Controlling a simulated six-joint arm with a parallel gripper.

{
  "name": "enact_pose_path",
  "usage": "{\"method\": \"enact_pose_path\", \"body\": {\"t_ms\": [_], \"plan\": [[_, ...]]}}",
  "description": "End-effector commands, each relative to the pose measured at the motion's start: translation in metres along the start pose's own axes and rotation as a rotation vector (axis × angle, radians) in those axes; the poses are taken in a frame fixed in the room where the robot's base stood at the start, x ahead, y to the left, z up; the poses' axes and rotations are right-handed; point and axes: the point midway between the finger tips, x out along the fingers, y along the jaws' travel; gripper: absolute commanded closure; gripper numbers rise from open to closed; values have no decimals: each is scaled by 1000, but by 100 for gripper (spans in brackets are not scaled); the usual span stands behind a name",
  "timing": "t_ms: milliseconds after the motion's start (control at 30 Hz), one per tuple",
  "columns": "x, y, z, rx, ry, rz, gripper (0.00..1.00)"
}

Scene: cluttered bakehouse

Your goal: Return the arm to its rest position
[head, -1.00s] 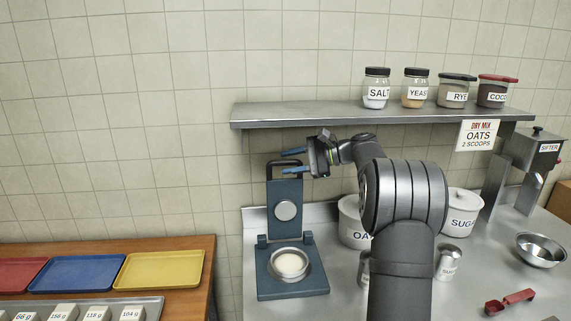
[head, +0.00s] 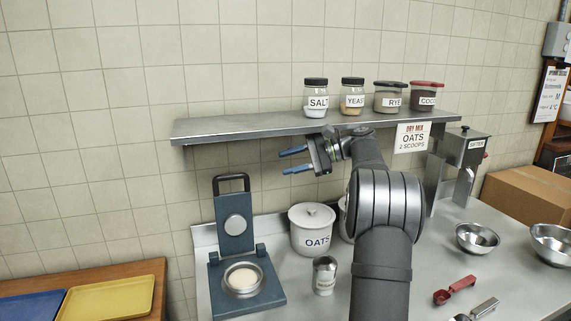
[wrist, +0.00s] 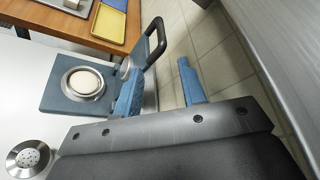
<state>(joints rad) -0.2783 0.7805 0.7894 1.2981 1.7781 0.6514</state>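My gripper (head: 292,161) is in the air in front of the tiled wall, below the left part of the shelf. Its two blue fingers are apart with nothing between them, and they also show in the wrist view (wrist: 160,88). It is to the right of and above the blue press (head: 236,222), whose hinged lid stands upright. A pale round piece (head: 243,279) lies in the press's round dish. My arm reaches up over the steel counter, bent at the elbow.
The steel shelf (head: 220,128) with several jars is close above my gripper. A red scoop (head: 456,290), bowls (head: 477,238) and the sifter (head: 462,146) are to the right. A yellow tray (head: 112,300) lies at the left.

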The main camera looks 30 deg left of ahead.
Motion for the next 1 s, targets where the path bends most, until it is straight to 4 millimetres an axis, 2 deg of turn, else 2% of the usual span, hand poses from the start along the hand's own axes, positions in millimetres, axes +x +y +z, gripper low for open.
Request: {"method": "enact_pose_path", "body": {"t_ms": [233,367,1000], "plan": [[3,0,0,0,-1,1,62],[16,0,1,1,-2,1,62],[139,0,1,1,-2,1,62]]}}
